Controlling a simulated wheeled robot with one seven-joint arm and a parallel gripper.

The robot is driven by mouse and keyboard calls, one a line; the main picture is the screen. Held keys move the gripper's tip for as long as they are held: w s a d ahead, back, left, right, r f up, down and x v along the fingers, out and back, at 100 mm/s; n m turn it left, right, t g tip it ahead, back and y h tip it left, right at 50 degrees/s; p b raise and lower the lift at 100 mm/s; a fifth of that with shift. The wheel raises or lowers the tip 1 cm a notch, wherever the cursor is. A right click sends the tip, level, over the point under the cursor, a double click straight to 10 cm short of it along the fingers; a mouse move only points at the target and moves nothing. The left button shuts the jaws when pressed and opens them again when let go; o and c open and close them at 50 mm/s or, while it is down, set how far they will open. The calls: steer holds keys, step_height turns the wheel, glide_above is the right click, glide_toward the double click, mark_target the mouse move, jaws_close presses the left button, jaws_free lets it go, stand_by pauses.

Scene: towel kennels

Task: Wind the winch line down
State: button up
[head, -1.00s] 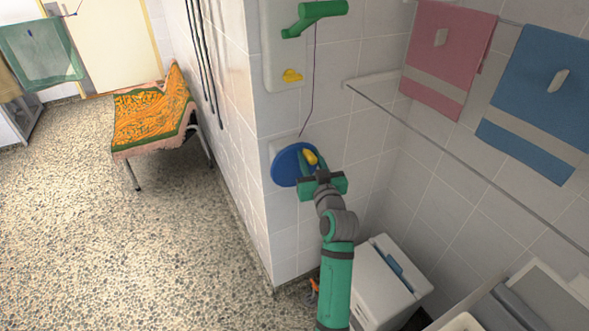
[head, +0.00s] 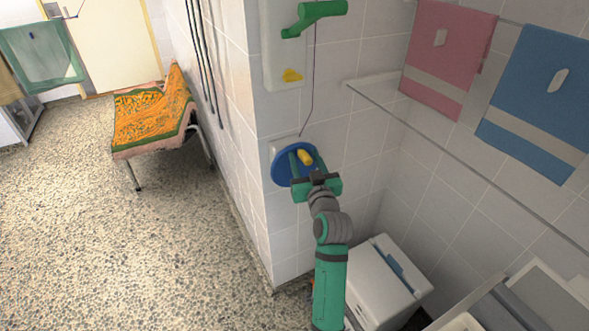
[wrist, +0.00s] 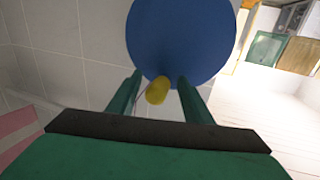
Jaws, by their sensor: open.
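The winch is a blue disc (head: 281,168) on the tiled wall near the corner, with a yellow crank knob (head: 305,157) standing out from it. A thin dark line (head: 313,85) runs from above down to the winch. My gripper (head: 302,161) is in front of the disc, its green fingers reaching toward it on either side of the knob. In the wrist view the yellow knob (wrist: 158,90) lies between the two open fingers (wrist: 158,92), apart from both, and the blue disc (wrist: 185,35) is behind it.
Above the winch is a pale wall panel (head: 283,50) with a green lever (head: 318,14) and a yellow knob (head: 292,75). A rail (head: 450,155) runs to the right below pink (head: 440,60) and blue (head: 540,90) towels. A white box (head: 385,285) stands below; open floor lies left.

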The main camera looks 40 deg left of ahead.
steer(key=shift+s, duration=0.15)
steer(key=s+d, duration=0.3)
steer(key=d, duration=0.5)
steer(key=shift+d, duration=0.15)
stand_by(0.3)
